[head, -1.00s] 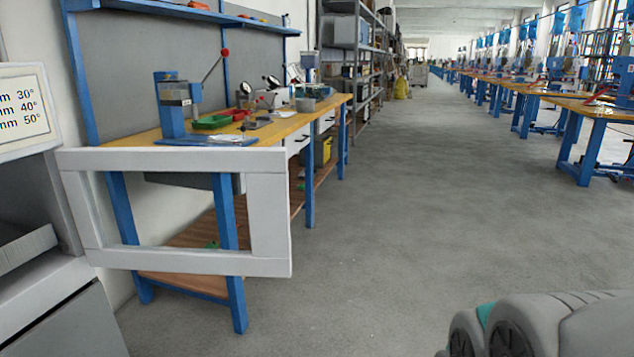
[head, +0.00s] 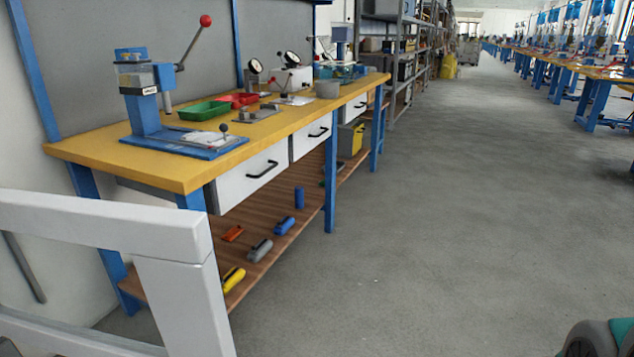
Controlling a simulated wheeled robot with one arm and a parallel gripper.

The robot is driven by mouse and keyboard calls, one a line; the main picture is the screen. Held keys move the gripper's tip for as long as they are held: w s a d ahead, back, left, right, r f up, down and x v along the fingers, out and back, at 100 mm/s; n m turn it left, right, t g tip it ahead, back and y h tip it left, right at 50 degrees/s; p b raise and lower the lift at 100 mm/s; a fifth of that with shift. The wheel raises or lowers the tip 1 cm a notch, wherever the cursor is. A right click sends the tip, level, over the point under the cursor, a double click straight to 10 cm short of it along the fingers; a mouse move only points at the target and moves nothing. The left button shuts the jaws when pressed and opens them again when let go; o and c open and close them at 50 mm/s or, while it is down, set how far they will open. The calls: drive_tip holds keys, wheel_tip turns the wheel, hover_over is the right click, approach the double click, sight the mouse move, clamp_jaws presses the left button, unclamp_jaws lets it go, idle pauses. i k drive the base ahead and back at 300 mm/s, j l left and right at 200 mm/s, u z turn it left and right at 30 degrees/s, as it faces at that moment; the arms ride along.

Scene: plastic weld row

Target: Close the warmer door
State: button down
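The warmer door (head: 182,300) is a light grey frame with an open middle. It stands swung open at the lower left in the head view, close to me. Its left part and bottom run out of the picture, and the warmer's body is out of view. Through the frame I see the wall and the workbench leg. A small part of my own arm (head: 600,340) shows at the lower right corner. My gripper is not in view.
A workbench (head: 90,152) with blue legs stands just beyond the door, with a press (head: 142,95), a green tray (head: 205,110) and drawers. Several small tools lie on its lower shelf (head: 262,222). The grey floor (head: 430,220) to the right is clear. More blue benches stand far right.

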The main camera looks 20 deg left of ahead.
sight(173, 256)
drive_tip(key=i+u, duration=0.2)
drive_tip(key=u, duration=0.2)
drive_tip(key=i+u, duration=0.35)
drive_tip(key=l+u, duration=0.2)
drive_tip(key=u, duration=0.2)
drive_tip(key=i+l+u, duration=0.2)
drive_tip(key=u, duration=0.15)
drive_tip(key=i+u, duration=0.15)
drive_tip(key=u, duration=0.3)
drive_tip(key=i+l+u, duration=0.15)
drive_tip(key=u, duration=0.35)
drive_tip(key=i+l+u, duration=0.1)
drive_tip(key=u, duration=0.35)
drive_tip(key=i+l+u, duration=0.1)
drive_tip(key=l+u, duration=0.2)
drive_tip(key=u, duration=0.2)
drive_tip(key=l+u, duration=0.2)
drive_tip(key=u, duration=0.25)
